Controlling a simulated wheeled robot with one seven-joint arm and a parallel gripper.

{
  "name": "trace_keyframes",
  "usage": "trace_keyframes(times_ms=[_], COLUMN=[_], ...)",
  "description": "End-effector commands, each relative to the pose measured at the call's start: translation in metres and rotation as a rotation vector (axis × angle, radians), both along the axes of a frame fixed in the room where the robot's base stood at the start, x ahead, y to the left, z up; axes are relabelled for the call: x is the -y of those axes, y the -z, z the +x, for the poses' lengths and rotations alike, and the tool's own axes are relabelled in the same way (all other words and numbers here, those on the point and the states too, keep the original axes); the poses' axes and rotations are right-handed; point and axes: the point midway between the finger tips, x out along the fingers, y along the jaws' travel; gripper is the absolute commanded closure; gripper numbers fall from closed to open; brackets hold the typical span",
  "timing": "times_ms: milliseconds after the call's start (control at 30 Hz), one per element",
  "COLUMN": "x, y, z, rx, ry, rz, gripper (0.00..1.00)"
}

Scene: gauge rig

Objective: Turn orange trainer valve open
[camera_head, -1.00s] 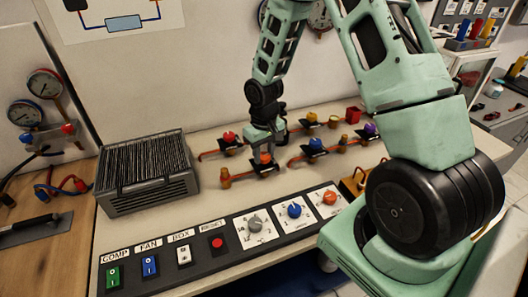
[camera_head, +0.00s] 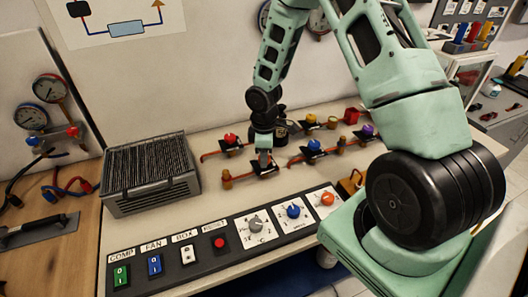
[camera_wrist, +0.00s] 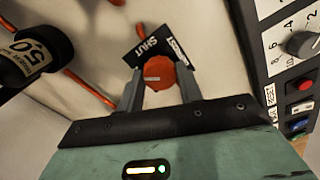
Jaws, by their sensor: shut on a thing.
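The orange valve knob (camera_wrist: 158,72) shows in the wrist view, round with a pale pointer line, over a black plate (camera_wrist: 160,48) lettered SHUT and a second word that is hard to read. My gripper (camera_wrist: 160,84) has one finger on each side of the knob and is shut on it. In the head view my gripper (camera_head: 264,157) comes down over the valve from above and hides most of the knob. The valve's black plate (camera_head: 262,171) and copper pipe (camera_head: 238,178) show beside the gripper.
Red (camera_head: 230,139), blue (camera_head: 314,145), yellow (camera_head: 310,118) and purple (camera_head: 368,129) valves stand close around. A finned grey box (camera_head: 150,178) is at left. A control panel with switches and dials (camera_head: 218,243) runs along the front. A black cylinder (camera_wrist: 35,50) is near the wrist.

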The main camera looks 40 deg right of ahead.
Motion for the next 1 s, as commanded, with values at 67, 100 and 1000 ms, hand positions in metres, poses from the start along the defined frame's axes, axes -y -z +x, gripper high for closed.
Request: trace_keyframes(times_ms=[67,100,1000], x=[-0.0004,-0.0006,-0.0009], y=[-0.0032,-0.0031,-0.0013], z=[0.0015,0.0015,0.0011], rx=[0.005,0.005,0.005], ry=[-0.072,-0.109,-0.577], rz=[0.001,0.001,0.000], gripper=[0.87,0.87,0.87])
